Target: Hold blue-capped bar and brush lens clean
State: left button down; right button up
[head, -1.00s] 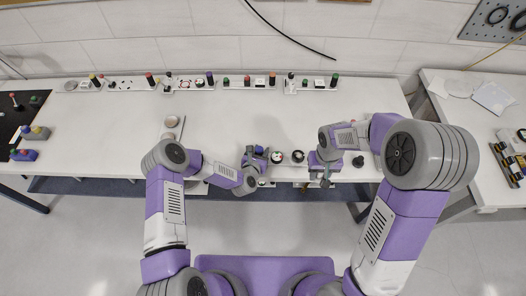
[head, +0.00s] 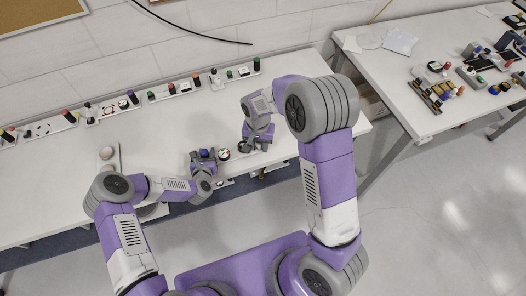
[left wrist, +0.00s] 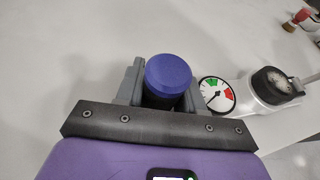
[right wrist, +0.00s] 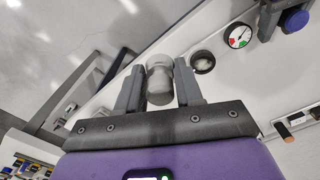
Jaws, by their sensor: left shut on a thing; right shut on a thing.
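A bar with a blue cap (left wrist: 168,78) stands between the fingers of my left gripper (left wrist: 165,90), shut on it. In the head view, the blue cap (head: 204,152) shows at my left gripper (head: 203,157). The lens in a dark ring on a white mount (left wrist: 270,84) is right of the gauge; in the right wrist view the lens (right wrist: 203,62) lies just right of my right gripper's fingers. My right gripper (right wrist: 158,88) is shut on a pale grey cylinder (right wrist: 160,77); whether this is the brush, I cannot tell. My right gripper (head: 252,138) is near the lens in the head view.
A dial gauge (left wrist: 216,95) with red and green marks sits between the bar and the lens. A small red-and-tan object (left wrist: 298,20) lies further off. Coloured knobs on white strips line the table's back. A side table (head: 430,50) holds several parts.

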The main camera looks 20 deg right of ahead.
aim_at(239, 147)
jog(key=w+a+f+m, duration=0.2)
jog(key=w+a+m, duration=0.3)
jog(key=w+m, duration=0.6)
jog(key=shift+m, duration=0.5)
jog(key=shift+s+a+f, duration=0.1)
jog(key=shift+s+f, duration=0.1)
jog(key=shift+f, duration=0.95)
jog(key=shift+s+d+f, duration=0.1)
jog(key=shift+s+f, duration=0.15)
jog(key=shift+f, duration=0.95)
jog(key=shift+s+a+f, duration=0.1)
jog(key=shift+s+f, duration=0.1)
jog(key=shift+f, duration=0.95)
jog(key=shift+d+f, duration=0.5)
jog(key=shift+d, duration=1.5)
jog(key=shift+a+f, duration=0.1)
jog(key=shift+a, duration=1.8)
jog(key=shift+a+r, duration=0.15)
jog(key=shift+r, duration=0.05)
notch_tip(239, 147, up, 8)
jog(key=shift+f, duration=0.1)
